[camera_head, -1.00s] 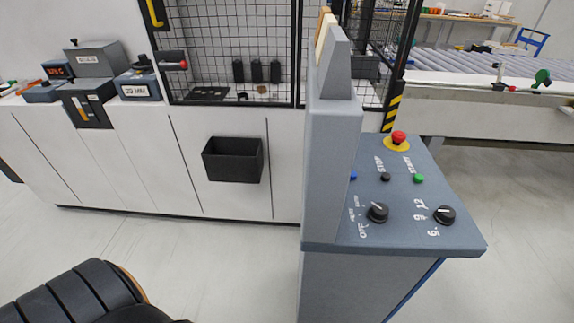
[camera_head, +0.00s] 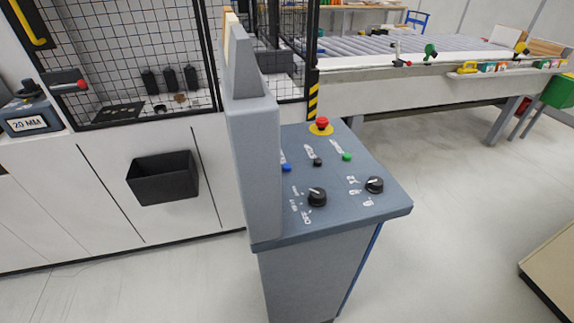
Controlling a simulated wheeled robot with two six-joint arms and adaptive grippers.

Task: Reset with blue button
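The blue button (camera_head: 286,168) is on the grey control panel (camera_head: 345,207), at its left side close to the upright grey housing (camera_head: 253,160). A black button (camera_head: 318,162) and a green button (camera_head: 347,157) sit to its right in the same row. A red emergency stop (camera_head: 321,123) on a yellow base is behind them. Two black knobs (camera_head: 317,197) (camera_head: 374,185) are in front of them. The blue button is now clear of the housing's edge. Neither of my grippers shows in the head view.
A black bin (camera_head: 163,178) hangs on the white machine front left of the panel. A mesh guard (camera_head: 130,60) stands above it. A roller conveyor (camera_head: 375,45) runs behind the panel. The floor (camera_head: 450,220) right of the panel is open, with a beige edge (camera_head: 552,262) at far right.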

